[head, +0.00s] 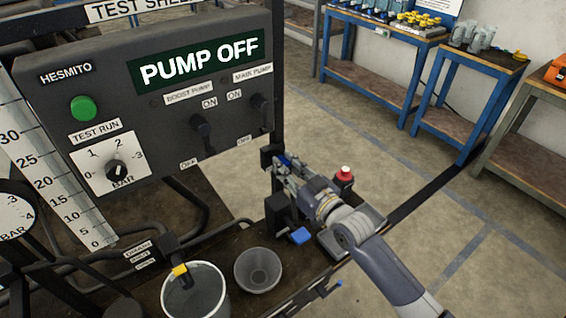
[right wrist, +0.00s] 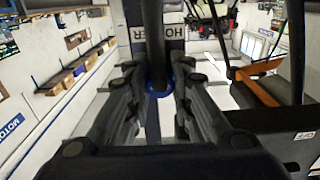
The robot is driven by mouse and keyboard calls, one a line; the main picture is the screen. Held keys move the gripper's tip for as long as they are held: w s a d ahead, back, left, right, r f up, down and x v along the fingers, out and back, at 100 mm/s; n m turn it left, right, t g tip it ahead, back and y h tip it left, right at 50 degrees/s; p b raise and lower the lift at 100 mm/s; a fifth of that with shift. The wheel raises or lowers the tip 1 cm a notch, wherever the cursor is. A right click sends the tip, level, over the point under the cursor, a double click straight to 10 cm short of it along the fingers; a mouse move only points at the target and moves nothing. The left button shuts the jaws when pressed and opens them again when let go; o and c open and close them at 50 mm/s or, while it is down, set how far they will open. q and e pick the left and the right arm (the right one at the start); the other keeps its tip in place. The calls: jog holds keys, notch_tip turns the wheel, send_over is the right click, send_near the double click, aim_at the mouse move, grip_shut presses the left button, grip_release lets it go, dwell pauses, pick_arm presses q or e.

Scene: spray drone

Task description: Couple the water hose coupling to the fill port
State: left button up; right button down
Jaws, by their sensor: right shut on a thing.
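My right gripper (head: 282,166) is at the right end of the control panel in the head view. Its fingers point up and left towards a black block (head: 268,154) at the panel's edge. In the right wrist view the gripper's fingers (right wrist: 157,88) are closed in from both sides on a dark upright hose with a blue ring (right wrist: 159,93), which looks like the water hose coupling. A little blue (head: 285,159) shows between the fingertips in the head view. I cannot make out the fill port for certain. My left gripper is not in view.
The panel (head: 150,95) reads PUMP OFF. Blue tables (head: 468,95) stand beyond open floor.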

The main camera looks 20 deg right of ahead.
jog(key=shift+s, duration=0.1)
jog(key=shift+p+v, duration=1.15)
jog(key=shift+v, duration=1.75)
